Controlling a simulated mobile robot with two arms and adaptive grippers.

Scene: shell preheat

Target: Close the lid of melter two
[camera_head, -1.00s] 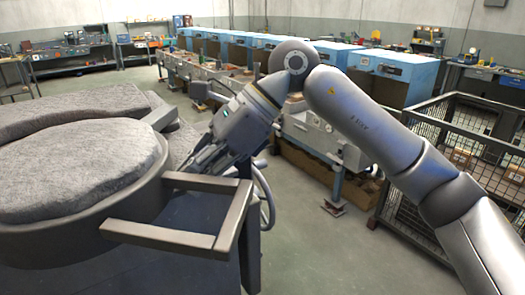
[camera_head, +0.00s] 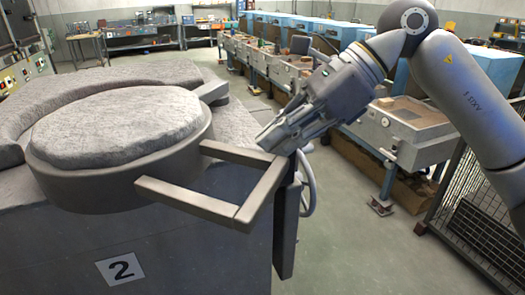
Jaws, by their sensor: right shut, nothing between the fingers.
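Melter two (camera_head: 190,262) is a grey block with a "2" plate (camera_head: 120,269) on its front, at the left of the head view. Its lid (camera_head: 120,125) is a thick round disc with a rough grey top and a dark rim. It lies level over the melter's top, inside a curved, rough surround. A square-cornered bar handle (camera_head: 262,195) juts from the lid to the right. My right gripper (camera_head: 268,138) is shut and empty. Its fingertips are at or just above the handle's far corner; I cannot tell whether they touch. My left gripper is not in view.
A handwheel (camera_head: 308,185) is on the melter's right side. A row of blue-hooded benches (camera_head: 405,130) runs behind my right arm. A wire cage (camera_head: 490,215) stands at the right. Grey floor (camera_head: 350,240) is open between the melter and the cage.

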